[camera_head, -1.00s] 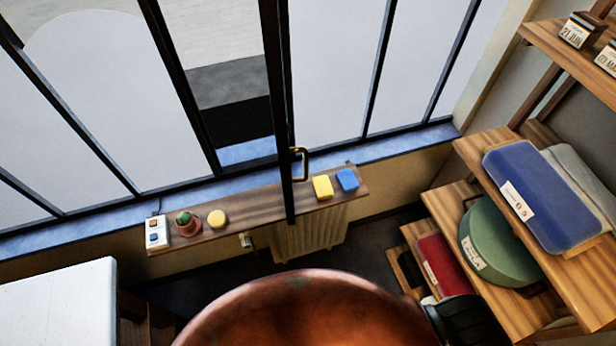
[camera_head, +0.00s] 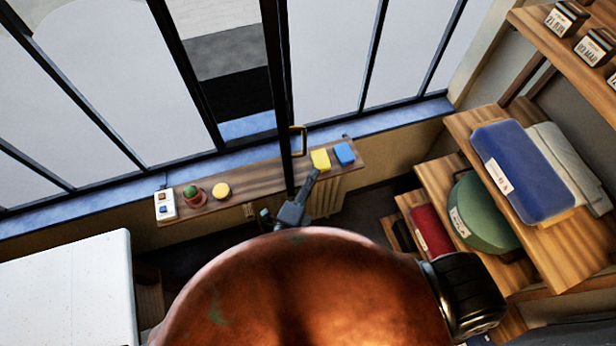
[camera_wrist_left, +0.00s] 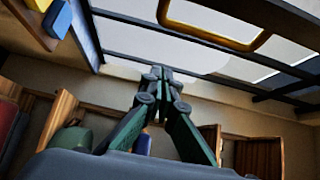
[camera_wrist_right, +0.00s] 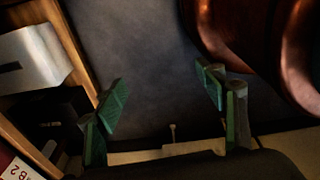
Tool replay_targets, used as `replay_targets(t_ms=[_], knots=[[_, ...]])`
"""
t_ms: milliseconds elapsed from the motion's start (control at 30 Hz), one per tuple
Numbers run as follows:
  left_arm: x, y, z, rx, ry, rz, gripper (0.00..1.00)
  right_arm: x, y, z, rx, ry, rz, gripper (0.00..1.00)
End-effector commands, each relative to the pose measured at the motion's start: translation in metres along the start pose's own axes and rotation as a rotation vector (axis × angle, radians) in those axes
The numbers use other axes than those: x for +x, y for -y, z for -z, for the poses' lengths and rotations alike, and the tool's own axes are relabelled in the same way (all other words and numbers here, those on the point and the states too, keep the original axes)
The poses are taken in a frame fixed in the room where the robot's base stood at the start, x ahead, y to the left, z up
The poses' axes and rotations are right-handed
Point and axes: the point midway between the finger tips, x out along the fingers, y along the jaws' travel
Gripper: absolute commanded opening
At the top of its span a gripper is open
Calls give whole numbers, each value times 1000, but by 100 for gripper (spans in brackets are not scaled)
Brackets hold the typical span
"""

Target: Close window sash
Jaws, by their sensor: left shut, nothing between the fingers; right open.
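The window sash (camera_head: 278,80) has a dark frame and stands open, seen almost edge-on in the head view. Beside it, an open gap shows dark ground outside. A brass handle (camera_head: 303,141) sits on the sash; the handle also shows large at the top of the left wrist view (camera_wrist_left: 212,38). My left gripper (camera_head: 313,175) is just right of the sash's lower end, below the handle in the picture. Its fingers (camera_wrist_left: 158,76) are together and empty, apart from the handle. My right gripper (camera_wrist_right: 163,82) is open and empty above dark floor; the head view does not show it.
A wooden sill shelf (camera_head: 255,177) bears a yellow block (camera_head: 320,160), a blue block (camera_head: 344,153), a cactus (camera_head: 192,194), a yellow round thing (camera_head: 221,191) and a switch box (camera_head: 165,205). Wooden shelves (camera_head: 455,125) with fabrics stand right. A white tabletop (camera_head: 70,290) lies left.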

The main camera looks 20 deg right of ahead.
Motion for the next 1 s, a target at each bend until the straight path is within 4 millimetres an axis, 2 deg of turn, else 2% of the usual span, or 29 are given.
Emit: replay_targets(t_ms=[100, 300, 400, 600, 1000], knots=[[27, 2, 0, 0, 1, 2, 0, -5, 0, 1, -1, 0, 0, 65], [67, 1, 0, -3, 1, 0, 0, -8, -2, 1, -1, 0, -2, 65], [59, 0, -18, 0, 3, -4, 0, -15, -4, 1, -2, 1, -3, 65], [53, 0, -35, -3, 2, -2, 0, -20, -12, 0, -3, 2, -11, 65], [51, -1, -39, -2, 2, -2, 0, -20, -11, 0, -2, 2, -11, 65]])
